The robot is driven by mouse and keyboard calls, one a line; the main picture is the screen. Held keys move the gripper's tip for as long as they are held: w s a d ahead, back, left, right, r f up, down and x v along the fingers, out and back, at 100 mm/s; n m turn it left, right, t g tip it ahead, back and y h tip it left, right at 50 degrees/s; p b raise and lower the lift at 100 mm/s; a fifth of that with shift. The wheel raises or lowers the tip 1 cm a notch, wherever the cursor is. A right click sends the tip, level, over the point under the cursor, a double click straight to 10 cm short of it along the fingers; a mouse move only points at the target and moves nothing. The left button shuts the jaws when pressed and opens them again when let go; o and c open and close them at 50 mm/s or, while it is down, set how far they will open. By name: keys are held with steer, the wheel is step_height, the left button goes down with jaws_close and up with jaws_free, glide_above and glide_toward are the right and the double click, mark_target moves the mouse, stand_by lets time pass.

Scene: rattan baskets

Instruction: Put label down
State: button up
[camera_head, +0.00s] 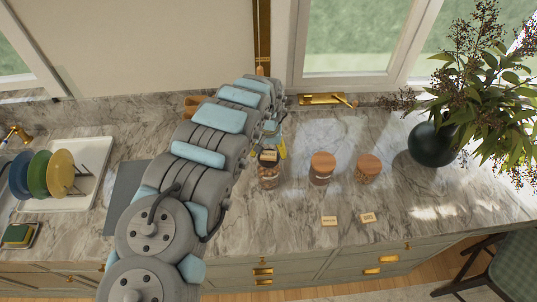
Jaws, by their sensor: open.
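Two small cream labels lie flat on the marble counter near its front edge, a left label (329,221) and a right label (368,217). Their print is too small to read. Three glass jars with wooden lids stand behind them: a left jar (269,180), a middle jar (322,168) and a right jar (368,169). My gripper (271,148) is open, over or just behind the left jar. My arm partly hides it, and a small yellow part shows beside it. I cannot tell whether it touches the jar. No label shows clearly between its fingers.
A dark vase with a leafy plant (433,143) stands at the right. A rack with coloured plates (60,173) is at the left. A brass window handle (323,99) is behind. The marble counter (300,235) is clear around the labels.

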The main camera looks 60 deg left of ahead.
mark_target(268, 156)
steer(key=shift+r+b, duration=0.4)
steer(key=shift+r, duration=1.4)
step_height(268, 156, up, 8)
steer(key=p, duration=0.3)
steer(key=shift+f, duration=0.2)
